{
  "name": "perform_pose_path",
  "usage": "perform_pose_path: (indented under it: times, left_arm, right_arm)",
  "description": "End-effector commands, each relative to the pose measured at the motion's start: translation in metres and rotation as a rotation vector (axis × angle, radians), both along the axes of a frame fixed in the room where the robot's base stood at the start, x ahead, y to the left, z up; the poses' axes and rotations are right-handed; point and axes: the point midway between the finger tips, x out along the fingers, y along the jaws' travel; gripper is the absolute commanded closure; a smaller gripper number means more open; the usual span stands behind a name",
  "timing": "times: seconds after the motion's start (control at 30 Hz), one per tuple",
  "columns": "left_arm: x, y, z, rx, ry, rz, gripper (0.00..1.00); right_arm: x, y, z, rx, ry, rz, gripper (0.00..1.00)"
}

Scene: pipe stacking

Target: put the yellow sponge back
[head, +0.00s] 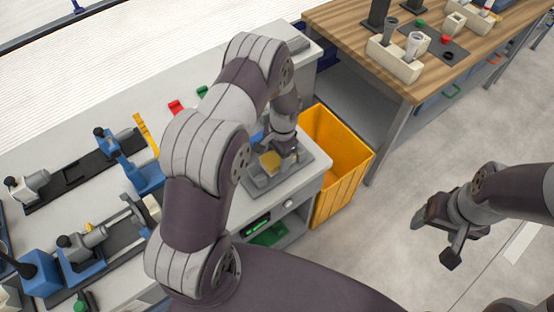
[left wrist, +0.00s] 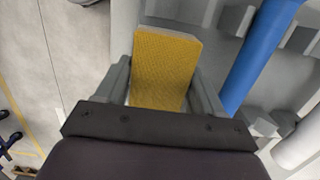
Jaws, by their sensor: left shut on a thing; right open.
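The yellow sponge (head: 270,162) is at the near right corner of the grey bench, over a grey tray (head: 302,165). My left gripper (head: 274,155) is shut on the sponge. In the left wrist view the sponge (left wrist: 165,65) stands between the two grey fingers and sticks out past them. I cannot tell whether the sponge touches the tray. My arm hides part of the bench and tray in the head view. My right gripper (head: 434,240) is open and empty above the floor at the right.
A yellow bin (head: 340,155) stands beside the bench's right end. A wooden table (head: 345,20) with a beige holder (head: 395,60) is at the back right. Blue fixtures (head: 145,175) fill the bench's left. A blue cylinder (left wrist: 262,50) lies right of the sponge in the wrist view.

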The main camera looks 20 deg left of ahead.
Motion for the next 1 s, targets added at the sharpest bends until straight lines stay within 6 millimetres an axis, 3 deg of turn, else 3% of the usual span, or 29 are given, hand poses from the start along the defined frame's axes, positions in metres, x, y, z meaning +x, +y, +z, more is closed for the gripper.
perform_pose_path:
  times: [0.1,0.33,0.7,0.73,0.8,1.0]
  left_arm:
    - [0.002,0.005,-0.006,0.000,0.001,0.001,0.57]
    - [0.002,0.005,-0.041,0.000,0.000,0.000,0.57]
    - [0.002,0.005,-0.049,0.000,0.000,0.001,0.57]
    - [0.002,0.004,-0.047,0.000,0.000,0.001,0.23]
    - [0.002,0.004,-0.047,0.000,0.000,0.001,0.07]
    - [0.002,0.004,-0.046,0.000,0.000,0.001,0.07]
  right_arm:
    - [0.000,0.000,0.004,0.000,0.000,0.000,0.28]
    - [0.000,0.000,0.014,0.000,0.000,0.000,0.28]
    - [0.000,0.000,0.007,0.000,0.000,0.000,0.28]
    - [0.000,0.000,0.009,0.000,0.000,0.000,0.28]
    - [0.000,0.000,0.009,0.000,0.000,0.000,0.28]
    - [0.000,0.000,0.009,0.000,0.000,0.000,0.28]
